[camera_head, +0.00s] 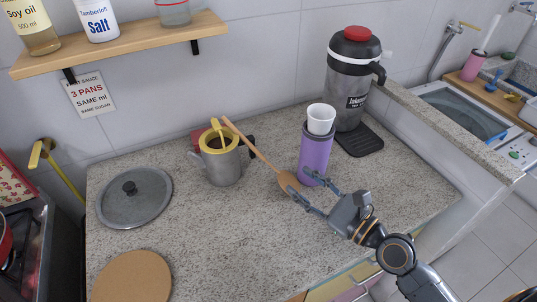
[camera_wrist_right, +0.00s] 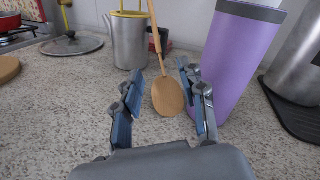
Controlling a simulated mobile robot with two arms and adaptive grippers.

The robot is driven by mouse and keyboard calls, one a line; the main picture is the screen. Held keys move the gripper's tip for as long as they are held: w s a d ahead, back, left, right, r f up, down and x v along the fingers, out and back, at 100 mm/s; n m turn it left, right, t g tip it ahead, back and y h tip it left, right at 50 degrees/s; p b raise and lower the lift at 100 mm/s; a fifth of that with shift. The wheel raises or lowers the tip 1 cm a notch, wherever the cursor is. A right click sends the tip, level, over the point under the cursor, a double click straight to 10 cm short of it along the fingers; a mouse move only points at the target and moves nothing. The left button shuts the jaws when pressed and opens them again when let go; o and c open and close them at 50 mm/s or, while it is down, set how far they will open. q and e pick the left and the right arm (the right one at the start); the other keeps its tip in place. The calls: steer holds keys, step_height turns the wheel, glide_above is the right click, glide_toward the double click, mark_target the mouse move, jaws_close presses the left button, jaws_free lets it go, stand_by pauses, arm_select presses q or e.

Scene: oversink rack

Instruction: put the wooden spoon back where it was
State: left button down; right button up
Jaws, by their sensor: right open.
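The wooden spoon (camera_head: 260,157) slants across the picture, its handle end beside the grey metal pot (camera_head: 222,165) and its bowl towards my right gripper (camera_head: 300,182). I cannot tell whether the handle rests on the pot or lies behind it. In the right wrist view the spoon's bowl (camera_wrist_right: 168,97) shows between the two fingers of my right gripper (camera_wrist_right: 163,108), which is open. The fingers stand at either side of the bowl, with no clear contact. The purple tumbler (camera_head: 315,155) stands just beside the far finger. My left gripper is out of view.
A white cup (camera_head: 321,118) sits on the tumbler. A pan lid (camera_head: 134,197) and a cork mat (camera_head: 132,278) lie at left. The front middle counter (camera_head: 225,240) is clear.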

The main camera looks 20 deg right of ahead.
mark_target(261, 155)
steer(key=shift+w+r, duration=0.1)
steer(key=shift+r, duration=0.05)
steer(key=shift+w+a+r+p, duration=0.2)
steer(key=shift+w+a+p, duration=0.25)
steer(key=shift+w, duration=0.1)
steer(key=shift+w+a+r+p, duration=0.15)
steer(key=shift+w+a+p, duration=0.25)
steer(key=shift+w, duration=0.1)
steer(key=x, duration=0.4)
steer(key=shift+w+a+f+p, duration=0.1)
steer(key=shift+w+f+p, duration=0.2)
steer(key=shift+p, duration=0.1)
steer(key=shift+x, duration=0.85)
steer(key=x, duration=0.2)
steer(key=f+x, duration=0.1)
steer(key=x, duration=0.1)
steer(key=shift+w+a+p, duration=0.1)
steer(key=shift+a+p, duration=0.1)
steer(key=shift+p, duration=0.15)
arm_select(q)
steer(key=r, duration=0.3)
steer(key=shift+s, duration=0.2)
arm_select(e)
steer(key=shift+c, duration=0.2)
jaws_close()
